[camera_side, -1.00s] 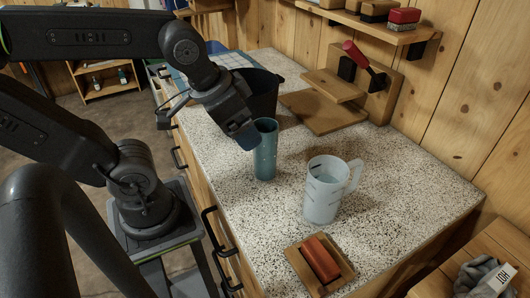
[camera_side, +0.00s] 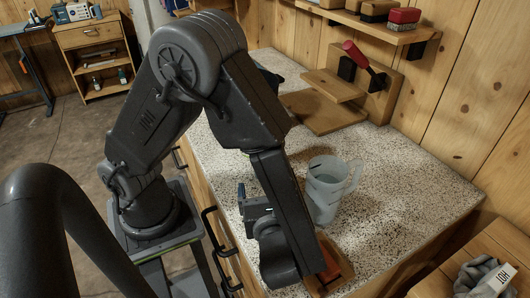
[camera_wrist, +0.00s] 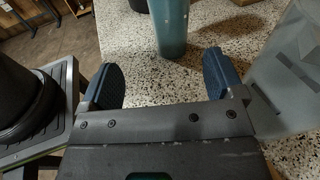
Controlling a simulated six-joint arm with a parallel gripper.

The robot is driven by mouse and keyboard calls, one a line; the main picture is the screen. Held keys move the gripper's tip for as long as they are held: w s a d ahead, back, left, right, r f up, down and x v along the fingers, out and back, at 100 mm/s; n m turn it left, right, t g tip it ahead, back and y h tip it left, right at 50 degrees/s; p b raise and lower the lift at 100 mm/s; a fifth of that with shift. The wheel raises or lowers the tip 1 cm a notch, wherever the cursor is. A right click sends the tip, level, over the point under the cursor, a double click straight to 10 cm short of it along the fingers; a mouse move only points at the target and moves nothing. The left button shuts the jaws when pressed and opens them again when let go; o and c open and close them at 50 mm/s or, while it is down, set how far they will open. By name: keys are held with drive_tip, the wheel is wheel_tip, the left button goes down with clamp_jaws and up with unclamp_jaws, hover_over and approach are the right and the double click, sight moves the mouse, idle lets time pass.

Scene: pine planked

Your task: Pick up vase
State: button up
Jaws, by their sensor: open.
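The vase, a tall teal cylinder (camera_wrist: 171,28), stands upright on the speckled counter at the top middle of the wrist view. In the side view it is hidden behind my arm. My gripper (camera_wrist: 163,78) is open and empty, its two blue-padded fingers spread on either side below the vase in the wrist view. The vase is beyond the fingertips, roughly in line with the gap, and not between them. In the side view my gripper (camera_side: 242,192) is low over the near left edge of the counter, partly covered by my arm.
A translucent pitcher (camera_side: 325,188) stands right of my arm; it also fills the right of the wrist view (camera_wrist: 283,75). A wooden tray (camera_side: 343,272) with a red block is at the front, partly covered by my arm. A wooden stand (camera_side: 325,112) is at the back. The counter's right side is clear.

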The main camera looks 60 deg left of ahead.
drive_tip(key=shift+w+d+f+m+t, duration=0.15)
drive_tip(key=shift+d+f+m+t, duration=0.25)
drive_tip(key=shift+d+m+t, duration=0.5)
drive_tip(key=shift+w+a, duration=0.1)
drive_tip(key=shift+a, duration=0.3)
drive_tip(key=x, duration=0.8)
drive_tip(key=shift+r, duration=0.1)
drive_tip(key=shift+s+x, duration=0.15)
drive_tip(key=shift+x, duration=1.2)
drive_tip(key=shift+s+x, duration=0.1)
drive_tip(key=shift+x, duration=1.3)
drive_tip(key=c, duration=1.2)
drive_tip(key=shift+r, duration=0.15)
